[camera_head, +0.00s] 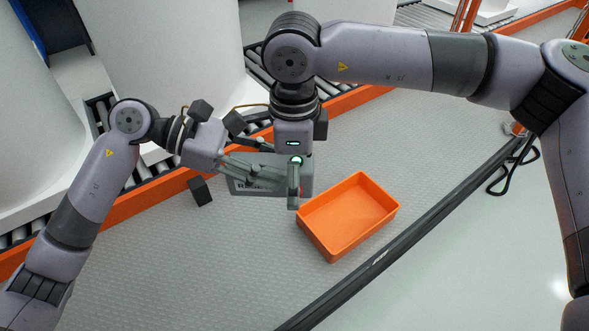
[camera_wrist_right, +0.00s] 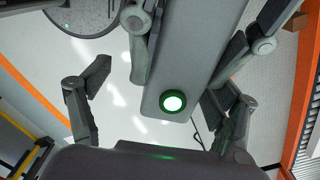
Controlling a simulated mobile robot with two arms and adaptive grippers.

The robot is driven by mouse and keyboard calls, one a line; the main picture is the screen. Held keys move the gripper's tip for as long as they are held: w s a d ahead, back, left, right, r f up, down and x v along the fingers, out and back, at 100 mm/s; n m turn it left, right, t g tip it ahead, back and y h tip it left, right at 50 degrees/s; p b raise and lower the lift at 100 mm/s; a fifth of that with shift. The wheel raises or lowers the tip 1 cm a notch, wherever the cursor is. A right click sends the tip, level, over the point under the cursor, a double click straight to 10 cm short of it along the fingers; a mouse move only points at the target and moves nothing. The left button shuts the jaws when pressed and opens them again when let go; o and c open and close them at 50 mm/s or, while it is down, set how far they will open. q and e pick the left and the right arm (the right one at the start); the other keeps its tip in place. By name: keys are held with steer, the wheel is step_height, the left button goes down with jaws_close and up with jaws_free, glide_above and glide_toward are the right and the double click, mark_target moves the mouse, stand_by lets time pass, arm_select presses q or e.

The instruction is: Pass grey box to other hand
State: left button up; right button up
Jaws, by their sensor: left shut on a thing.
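The grey box (camera_head: 268,186) has dark lettering on its front side and is held in the air left of the orange tray. My left gripper (camera_head: 272,168) comes in from the left and is shut on the box. In the right wrist view the box (camera_wrist_right: 185,75) shows as a long grey face with a green-lit ring near its end, and left gripper fingers lie along its sides. My right gripper (camera_wrist_right: 155,90) is close above the box, with its fingers spread to both sides.
An orange tray (camera_head: 350,240), empty, stands on the grey textured surface (camera_head: 170,260) right of the box. A dark rail (camera_head: 375,262) runs along the right edge of this surface. An orange rail and rollers run behind. Large white cylinders stand at the back left.

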arm_select(q)
steer(key=shift+s, duration=0.1)
arm_select(e)
steer(key=shift+w, duration=0.1)
stand_by(0.4)
steer(key=shift+r, duration=0.15)
steer(key=shift+r, duration=0.3)
arm_select(q)
steer(key=shift+d+f, duration=0.1)
steer(key=shift+d, duration=0.15)
arm_select(e)
steer(key=r, duration=1)
steer(key=shift+d+r, duration=0.3)
steer(key=shift+d, duration=0.05)
steer(key=d+f, duration=0.6)
steer(key=d, duration=0.1)
arm_select(q)
steer(key=f+x, duration=0.1)
steer(key=x, duration=0.8)
steer(key=shift+w+a+f, duration=0.3)
steer(key=shift+a, duration=0.05)
arm_select(e)
step_height(320, 180, down, 12)
steer(key=shift+a, duration=0.25)
